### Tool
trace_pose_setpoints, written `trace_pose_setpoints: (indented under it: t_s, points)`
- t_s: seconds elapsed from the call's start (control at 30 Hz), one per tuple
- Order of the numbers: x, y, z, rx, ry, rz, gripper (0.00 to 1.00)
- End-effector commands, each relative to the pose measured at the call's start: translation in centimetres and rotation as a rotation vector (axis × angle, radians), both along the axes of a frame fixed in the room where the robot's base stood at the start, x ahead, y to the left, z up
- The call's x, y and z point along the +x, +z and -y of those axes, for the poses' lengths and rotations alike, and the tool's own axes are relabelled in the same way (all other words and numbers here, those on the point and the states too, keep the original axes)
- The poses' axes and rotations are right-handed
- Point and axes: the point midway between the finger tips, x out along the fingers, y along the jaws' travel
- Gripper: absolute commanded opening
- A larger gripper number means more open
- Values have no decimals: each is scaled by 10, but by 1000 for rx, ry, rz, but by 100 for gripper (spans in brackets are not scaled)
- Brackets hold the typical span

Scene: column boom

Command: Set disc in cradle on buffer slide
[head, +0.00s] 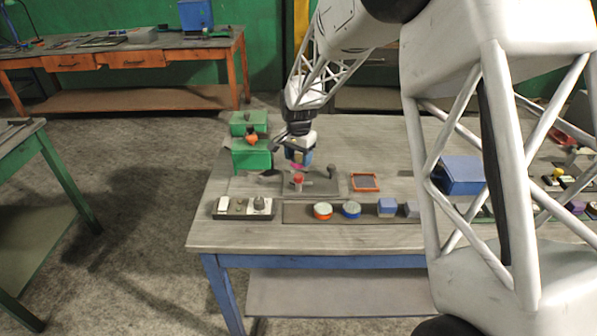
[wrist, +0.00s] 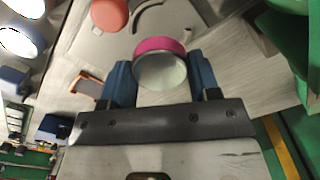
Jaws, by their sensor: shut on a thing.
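My gripper (head: 299,158) is shut on a disc with a magenta rim (head: 295,167). In the wrist view the disc (wrist: 160,70) sits between two blue fingers, its pale face towards the camera. It is held above a grey plate (head: 322,188) on the table, close to a red round knob (head: 298,179). The wrist view shows the plate (wrist: 178,28) with a dark curved mark and the red knob (wrist: 109,14). I cannot tell whether disc and plate touch. I cannot make out the cradle for certain; the disc and gripper hide part of the plate.
Green boxes (head: 251,155) stand behind left, an orange-framed tray (head: 366,182) to the right.

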Motion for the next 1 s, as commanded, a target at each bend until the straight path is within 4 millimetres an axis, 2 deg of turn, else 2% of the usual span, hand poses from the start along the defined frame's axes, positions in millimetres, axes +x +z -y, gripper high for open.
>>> trace_pose_setpoints:
  t_s: [0.2,0.6,1.0]
  points:
    - [0,-17,0,0,0,1,19]
    - [0,-21,0,0,0,1,19]
    - [0,-55,0,0,0,1,19]
